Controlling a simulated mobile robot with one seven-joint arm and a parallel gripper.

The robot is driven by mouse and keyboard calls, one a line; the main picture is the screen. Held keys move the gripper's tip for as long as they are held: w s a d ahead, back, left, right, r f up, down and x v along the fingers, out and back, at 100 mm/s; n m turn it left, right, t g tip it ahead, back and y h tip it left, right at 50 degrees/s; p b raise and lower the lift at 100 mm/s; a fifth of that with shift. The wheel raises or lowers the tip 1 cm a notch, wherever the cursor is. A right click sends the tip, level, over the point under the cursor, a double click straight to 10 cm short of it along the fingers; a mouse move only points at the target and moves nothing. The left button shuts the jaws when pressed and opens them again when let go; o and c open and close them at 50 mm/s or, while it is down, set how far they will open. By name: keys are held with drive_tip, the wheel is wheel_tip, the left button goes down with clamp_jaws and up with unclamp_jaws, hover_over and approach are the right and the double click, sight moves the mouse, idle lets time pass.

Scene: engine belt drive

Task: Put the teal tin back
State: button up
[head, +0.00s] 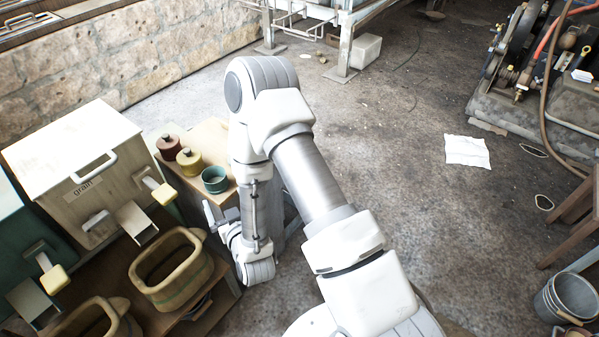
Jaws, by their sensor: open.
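The teal tin (214,180) stands upright on a small wooden table, near its front edge. Its top looks open, with no lid on it. A yellow tin (189,162) and a dark red tin (168,147), both with knobbed lids, stand in a row behind it to the left. My gripper (212,213) is low beside the table's front edge, just below the teal tin in the picture and apart from it. It is open and appears empty; my arm hides part of it.
A cream bin labelled grain (82,172) with a handle and chute stands left of the table. Wooden tubs (172,268) sit on a low shelf in front. My arm covers the table's right side. Open floor (400,140) lies to the right, with a paper sheet (467,151) on it.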

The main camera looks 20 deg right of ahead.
drive_tip(key=w+d+r+g, duration=0.2)
drive_tip(key=w+r, duration=0.2)
drive_tip(key=r, duration=0.5)
drive_tip(key=s+d+r+g, duration=0.2)
drive_tip(key=r, duration=0.3)
drive_tip(key=s+d+r+g, duration=0.1)
drive_tip(key=s+d+r, duration=0.15)
drive_tip(key=r, duration=0.25)
drive_tip(key=s+d+r+m+g+h, duration=0.1)
drive_tip(key=s+d+r, duration=0.3)
drive_tip(key=s, duration=0.7)
drive_tip(key=s+d+r+g+h, duration=0.1)
drive_tip(key=s+d+r+g, duration=0.2)
drive_tip(key=s+r, duration=0.3)
drive_tip(key=s+d, duration=0.1)
drive_tip(key=s, duration=0.4)
drive_tip(key=shift+s+d+r+m+g, duration=0.15)
drive_tip(key=shift+d+r+m+g, duration=0.15)
drive_tip(key=shift+m, duration=0.1)
